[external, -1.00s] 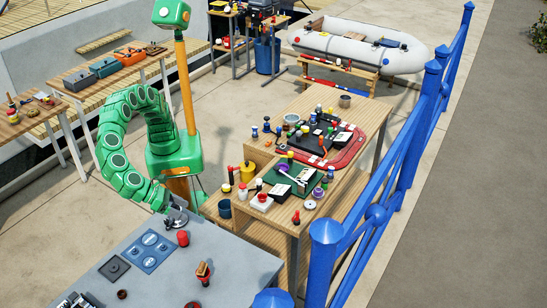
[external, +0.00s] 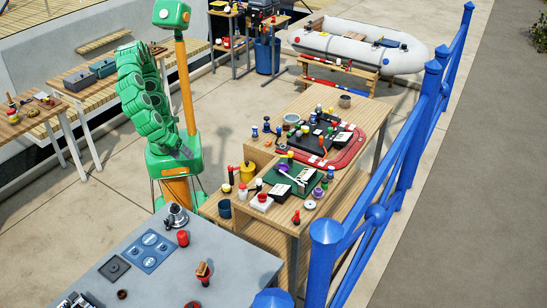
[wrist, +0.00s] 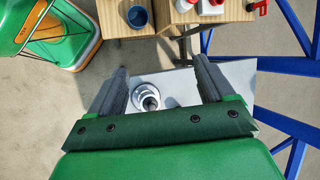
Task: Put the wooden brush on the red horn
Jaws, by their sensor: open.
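My gripper (external: 183,153) is raised in front of my body in the external view. In the wrist view my gripper (wrist: 160,88) is open and empty, its two dark fingers wide apart. A small red object (external: 183,238), perhaps the red horn, stands on the grey table near its back edge. A small brown and red object (external: 204,272) stands upright farther forward; it may be the wooden brush, but it is too small to tell. Neither shows clearly in the wrist view.
The grey table (external: 215,255) carries a round silver fitting (external: 177,217), seen between the fingers in the wrist view (wrist: 150,103), and a blue panel (external: 149,250). A wooden bench (external: 345,180) holds many small items. A blue railing (external: 375,215) runs along the right.

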